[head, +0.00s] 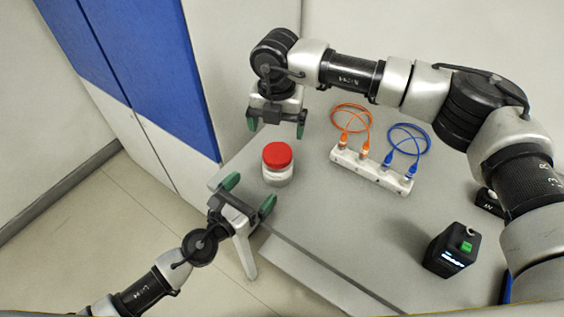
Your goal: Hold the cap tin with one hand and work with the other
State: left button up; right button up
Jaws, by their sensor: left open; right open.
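The cap tin (278,165) is a short white jar with a red lid, standing upright near the left end of the grey bench. My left gripper (249,193) is open at the bench's front left edge, just below and left of the tin, with its green fingertips pointing toward it. Nothing is between its fingers. My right gripper (277,124) is open and empty behind the tin, its green fingertips pointing down. Neither gripper appears to touch the tin. The tin's contents are hidden.
A white socket strip (372,170) with an orange cable (351,118) and a blue cable (409,138) lies right of the tin. A black device (452,250) with a green button and lit display stands at the lower right. The bench (330,225) between is clear.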

aim_at(278, 152)
pick_arm(q)
jog(key=shift+w+d, duration=0.2)
jog(key=shift+w, duration=0.05)
pick_arm(e)
jog(key=shift+r, duration=0.1)
pick_arm(q)
jog(key=x, duration=1)
jog(key=shift+a, duration=0.1)
jog(key=c, duration=1.6)
jog(key=shift+c, duration=0.6)
pick_arm(e)
jog(key=m, duration=0.4)
jog(key=shift+f+m, duration=0.3)
jog(key=shift+f, duration=0.05)
notch_tip(278, 152, down, 7)
jog(key=shift+f, duration=0.2)
jog(key=shift+c, duration=0.4)
